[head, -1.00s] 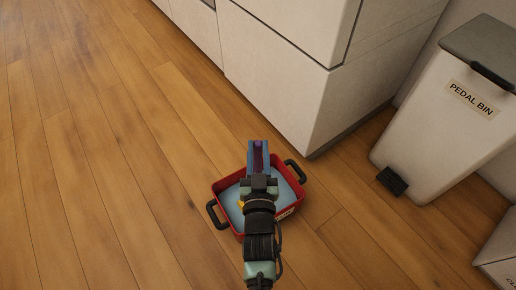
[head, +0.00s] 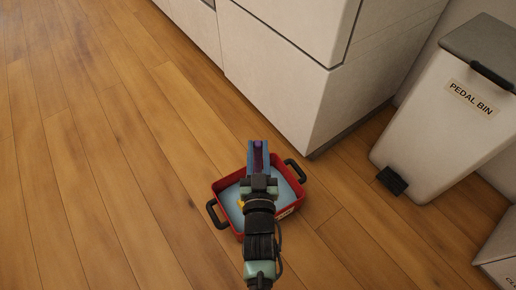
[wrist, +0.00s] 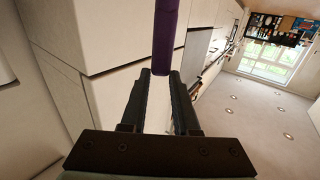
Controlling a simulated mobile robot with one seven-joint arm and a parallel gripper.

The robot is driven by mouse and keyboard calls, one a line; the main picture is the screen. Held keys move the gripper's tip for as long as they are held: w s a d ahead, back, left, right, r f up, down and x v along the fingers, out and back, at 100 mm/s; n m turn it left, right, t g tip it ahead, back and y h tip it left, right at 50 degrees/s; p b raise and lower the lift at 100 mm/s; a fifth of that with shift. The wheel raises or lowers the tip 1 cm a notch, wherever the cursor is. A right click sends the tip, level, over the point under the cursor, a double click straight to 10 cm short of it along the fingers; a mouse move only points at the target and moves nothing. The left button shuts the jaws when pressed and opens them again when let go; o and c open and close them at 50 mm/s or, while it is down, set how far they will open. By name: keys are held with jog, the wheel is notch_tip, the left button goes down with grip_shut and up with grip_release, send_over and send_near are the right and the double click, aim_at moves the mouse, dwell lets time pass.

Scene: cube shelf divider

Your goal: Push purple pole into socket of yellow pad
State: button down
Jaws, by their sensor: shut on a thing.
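The purple pole (wrist: 166,35) stretches from the top edge of the wrist view down to my fingertips. My gripper (wrist: 161,76) is shut on its near end. In the head view my gripper (head: 258,147) is over the far side of a red tray, with a bit of the purple pole (head: 258,160) visible between the blue fingers. A small yellow patch (head: 241,204) shows inside the tray beside my wrist. It may be part of the yellow pad, but my arm hides most of that area. No socket is visible.
The red tray (head: 224,226) has black handles and a blue-grey inside, and sits on the wooden floor. A white cabinet (head: 280,85) stands just behind it. A pedal bin (head: 440,120) is at the right. The floor at the left is clear.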

aim_at(258, 155)
jog(key=shift+f+b, duration=1.75)
jog(key=shift+f, duration=0.35)
jog(key=c, duration=0.6)
grip_release()
jog(key=shift+r, duration=0.1)
jog(key=shift+s, duration=0.1)
jog(key=shift+s+p, duration=1.15)
jog(key=shift+s, duration=1.3)
